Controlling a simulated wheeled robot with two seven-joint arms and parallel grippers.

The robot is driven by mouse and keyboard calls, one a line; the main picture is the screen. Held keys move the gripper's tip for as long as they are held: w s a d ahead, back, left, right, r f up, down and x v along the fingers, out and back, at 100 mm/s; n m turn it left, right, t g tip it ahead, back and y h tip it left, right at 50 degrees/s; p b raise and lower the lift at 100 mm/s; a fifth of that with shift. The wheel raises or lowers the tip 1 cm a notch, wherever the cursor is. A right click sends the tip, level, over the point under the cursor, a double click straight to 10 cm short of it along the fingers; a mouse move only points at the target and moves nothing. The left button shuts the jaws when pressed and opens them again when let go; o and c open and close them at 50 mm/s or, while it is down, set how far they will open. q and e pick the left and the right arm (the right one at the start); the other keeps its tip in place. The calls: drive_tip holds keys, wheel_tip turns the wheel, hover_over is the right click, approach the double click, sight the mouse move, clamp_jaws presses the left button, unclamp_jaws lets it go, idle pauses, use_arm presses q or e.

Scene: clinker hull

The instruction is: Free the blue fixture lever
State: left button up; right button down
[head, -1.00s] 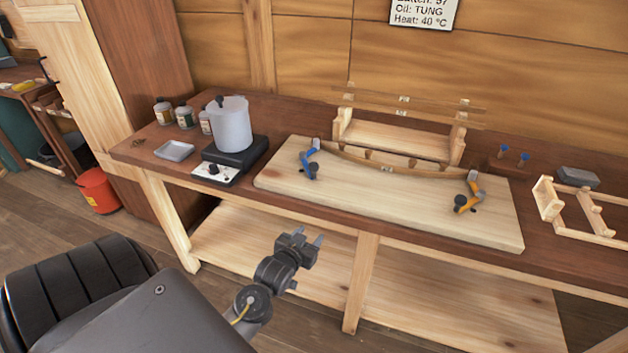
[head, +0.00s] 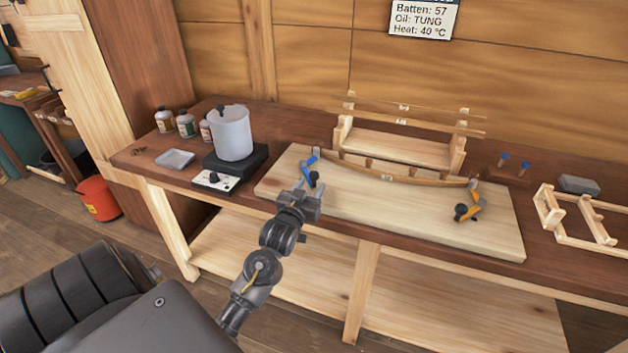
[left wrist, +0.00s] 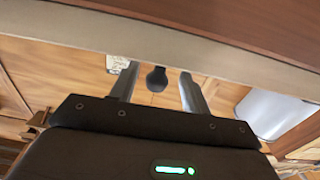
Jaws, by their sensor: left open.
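The blue fixture lever (head: 308,165) is at the left end of a curved wooden batten (head: 390,176) on a pale board (head: 375,205). Its lower part is partly hidden behind my gripper. My left gripper (head: 309,184) is open, with its fingers just in front of the lever at the board's front left. In the left wrist view a dark knob (left wrist: 157,78) shows between the two open fingers, and contact cannot be told. An orange lever (head: 470,203) with a dark knob is at the batten's right end. My right gripper is not in view.
A white pot (head: 231,133) on a dark heater (head: 230,168) stands left of the board. Behind the board is a wooden rack (head: 400,147) with strips. A wooden frame (head: 580,222) is at the right. The board's middle front is clear.

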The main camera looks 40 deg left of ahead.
sight(313, 183)
use_arm(q)
drive_tip(key=shift+x, duration=1.6)
clamp_jaws()
